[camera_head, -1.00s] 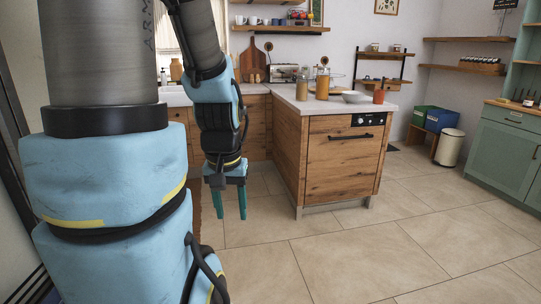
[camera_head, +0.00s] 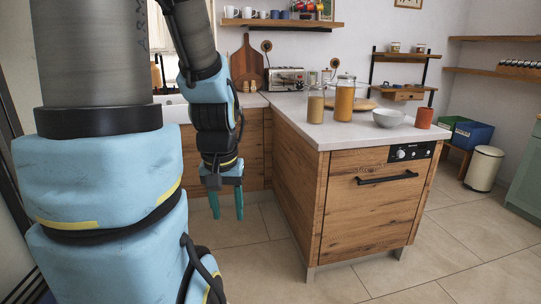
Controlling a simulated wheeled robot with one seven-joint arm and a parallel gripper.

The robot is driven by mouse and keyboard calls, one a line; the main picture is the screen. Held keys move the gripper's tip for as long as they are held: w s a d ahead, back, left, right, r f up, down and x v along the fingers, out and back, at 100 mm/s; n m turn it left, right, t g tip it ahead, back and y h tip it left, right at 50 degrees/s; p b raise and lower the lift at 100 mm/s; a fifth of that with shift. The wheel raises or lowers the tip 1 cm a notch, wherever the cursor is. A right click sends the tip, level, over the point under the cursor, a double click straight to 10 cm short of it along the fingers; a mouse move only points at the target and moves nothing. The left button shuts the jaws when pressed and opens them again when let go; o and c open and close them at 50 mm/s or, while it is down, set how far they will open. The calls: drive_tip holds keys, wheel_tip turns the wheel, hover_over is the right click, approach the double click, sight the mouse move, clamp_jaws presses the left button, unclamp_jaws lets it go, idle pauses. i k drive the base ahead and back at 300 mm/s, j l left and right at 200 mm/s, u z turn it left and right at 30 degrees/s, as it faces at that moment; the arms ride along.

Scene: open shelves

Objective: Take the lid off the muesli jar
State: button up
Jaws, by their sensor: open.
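Two lidded glass jars with orange-brown contents stand on the light counter (camera_head: 300,110). The taller jar (camera_head: 344,102) has a pale lid (camera_head: 346,77). The shorter jar (camera_head: 316,106) stands just left of it. I cannot tell which one is the muesli jar, as no label is legible. My gripper (camera_head: 227,204) hangs with its teal fingers pointing down, left of the wooden cabinet and below the counter top. It is open and empty, well apart from both jars.
A white bowl (camera_head: 388,118), an orange-red cup (camera_head: 424,118) and a round wooden board (camera_head: 362,105) are on the counter near the jars. A toaster (camera_head: 286,79) stands behind. The cabinet (camera_head: 370,205) rises right of my gripper. Floor in front is clear.

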sight(317, 86)
drive_tip(key=i, duration=2)
